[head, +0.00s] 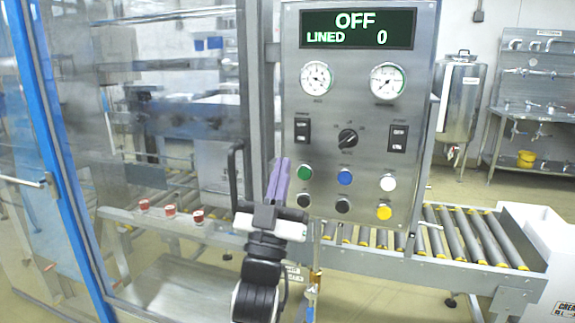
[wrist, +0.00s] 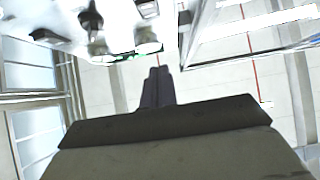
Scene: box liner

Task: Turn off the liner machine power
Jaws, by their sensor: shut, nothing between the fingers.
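The liner machine's control panel (head: 357,120) is an upright steel plate in the head view. Its display (head: 358,29) reads OFF and LINED 0. A left rocker switch (head: 302,131) and a right rocker switch (head: 398,138) flank a black rotary selector (head: 347,138). Below are green (head: 304,172), blue (head: 345,177), white (head: 388,183), black and yellow (head: 384,213) buttons. My gripper (head: 281,163) is shut and empty, its purple fingers pointing up near the panel's left edge, left of the green button. The wrist view also shows the shut fingertips (wrist: 158,72). The switch labels are too small to read.
A clear enclosure with a blue frame (head: 62,170) and a dark door handle (head: 234,175) stands left of the panel. A roller conveyor (head: 470,238) runs right. A steel tank (head: 460,100) and sink bench (head: 530,110) stand behind.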

